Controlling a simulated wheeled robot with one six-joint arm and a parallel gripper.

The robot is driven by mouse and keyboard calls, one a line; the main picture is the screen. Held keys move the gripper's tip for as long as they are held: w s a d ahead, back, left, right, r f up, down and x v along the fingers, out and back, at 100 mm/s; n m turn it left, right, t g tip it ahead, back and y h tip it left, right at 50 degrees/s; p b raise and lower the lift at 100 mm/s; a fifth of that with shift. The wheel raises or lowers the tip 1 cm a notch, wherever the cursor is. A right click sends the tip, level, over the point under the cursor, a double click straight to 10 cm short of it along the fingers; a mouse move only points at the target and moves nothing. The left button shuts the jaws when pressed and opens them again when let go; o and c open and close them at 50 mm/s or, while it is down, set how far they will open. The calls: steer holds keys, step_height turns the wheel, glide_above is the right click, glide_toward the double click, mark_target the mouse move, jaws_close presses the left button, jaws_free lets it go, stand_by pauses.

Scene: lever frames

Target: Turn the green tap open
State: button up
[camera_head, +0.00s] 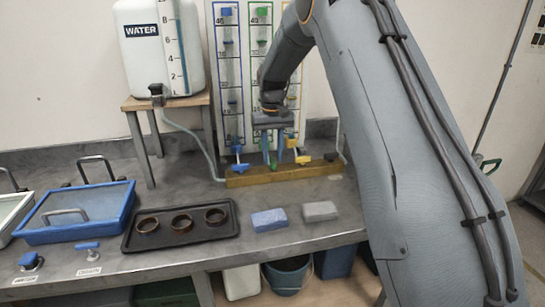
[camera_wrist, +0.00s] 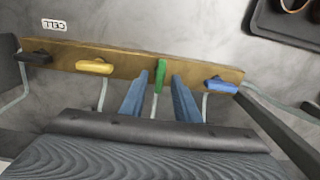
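The green tap (camera_wrist: 160,76) is on a wooden bar (camera_wrist: 120,62), between the yellow tap (camera_wrist: 95,67) and the blue tap (camera_wrist: 221,85). Its handle lies across the bar, while the yellow and blue handles lie roughly along it. My gripper (camera_wrist: 159,86) is open, with one blue finger on each side of the green handle. A gap shows between each finger and the handle. In the head view my gripper (camera_head: 273,156) points down over the bar (camera_head: 250,179), and the green tap is mostly hidden by the fingers.
A black tap (camera_wrist: 34,58) sits at the bar's end. Behind the bar stand tall gauge tubes (camera_head: 229,70), with a water tank (camera_head: 160,50) to the left. A dark tray (camera_head: 160,243) with rings, a blue block (camera_head: 269,219) and a grey block (camera_head: 320,211) lie in front.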

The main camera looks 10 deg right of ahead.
mark_target(272, 160)
step_height(272, 160, up, 7)
steer(key=shift+f+b, duration=0.1)
steer(key=shift+b, duration=0.7)
